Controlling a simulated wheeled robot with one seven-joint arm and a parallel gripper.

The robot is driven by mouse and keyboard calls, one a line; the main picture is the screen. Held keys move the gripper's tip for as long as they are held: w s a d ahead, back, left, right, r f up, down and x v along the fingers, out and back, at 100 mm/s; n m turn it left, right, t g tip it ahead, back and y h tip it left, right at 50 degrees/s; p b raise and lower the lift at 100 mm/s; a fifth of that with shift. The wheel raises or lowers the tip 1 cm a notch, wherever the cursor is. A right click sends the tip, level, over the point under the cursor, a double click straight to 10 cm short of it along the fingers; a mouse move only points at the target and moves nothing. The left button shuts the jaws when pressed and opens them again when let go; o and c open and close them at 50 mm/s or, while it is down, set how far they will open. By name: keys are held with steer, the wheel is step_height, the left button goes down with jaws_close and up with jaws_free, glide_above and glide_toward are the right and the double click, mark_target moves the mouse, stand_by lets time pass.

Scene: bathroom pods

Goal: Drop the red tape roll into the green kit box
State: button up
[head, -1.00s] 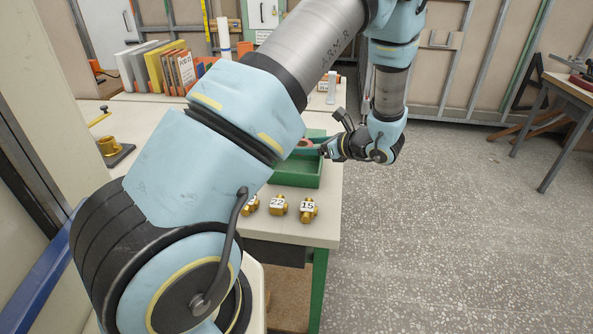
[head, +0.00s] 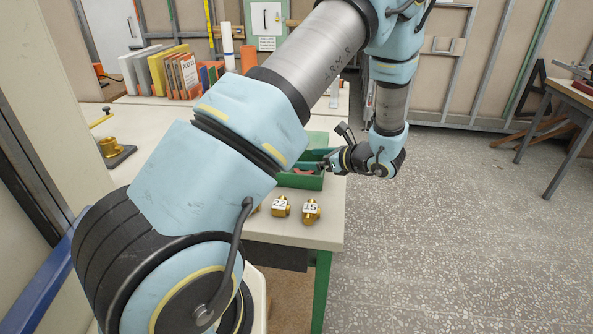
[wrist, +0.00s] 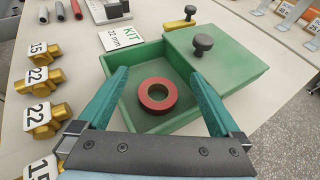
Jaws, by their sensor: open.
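The red tape roll (wrist: 157,95) lies flat on the floor of the green kit box (wrist: 117,62), apart from the walls, in the wrist view. In the head view, part of the red roll (head: 303,171) shows inside the box (head: 300,182), mostly behind my arm. My gripper (wrist: 158,82) is open, its two teal fingers spread on either side of the roll, not touching it. In the head view my gripper (head: 327,165) is at the box's right side. A green lid with a black knob (wrist: 215,62) lies beside the box at the right.
Brass fittings with number tags (wrist: 40,80) stand left of the box; they also show at the table's front (head: 311,210). A "KIT 22 mm" card (wrist: 121,36) lies behind the box. Books (head: 160,72) stand at the back of the table.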

steer(key=b+v, duration=0.3)
steer(key=v, duration=0.7)
steer(key=shift+s+d+r, duration=0.15)
steer(key=shift+s+d, duration=0.1)
steer(key=s+a+n+g+h, duration=0.1)
steer(key=s+a+n+g, duration=0.1)
steer(key=a+n+g, duration=0.1)
steer(key=s+a+n+g+h, duration=0.1)
steer(key=s+a+n+g, duration=0.1)
steer(key=a+n, duration=0.3)
steer(key=s+a+n+g, duration=0.2)
steer(key=a+n+g, duration=0.1)
steer(key=a, duration=0.6)
steer(key=shift+n+g+h, duration=0.4)
steer(key=shift+g, duration=0.2)
steer(key=s+a+r+n+h, duration=0.1)
steer(key=s+a+n+h, duration=0.1)
steer(key=n, duration=0.5)
steer(key=s+a+r+n+t+h, duration=0.1)
steer(key=s+a+n+h, duration=0.1)
steer(key=a+n+h, duration=0.2)
steer(key=n, duration=0.3)
steer(key=shift+a+r+h, duration=0.2)
steer(key=shift+r+h, duration=0.15)
steer(key=shift+h, duration=0.05)
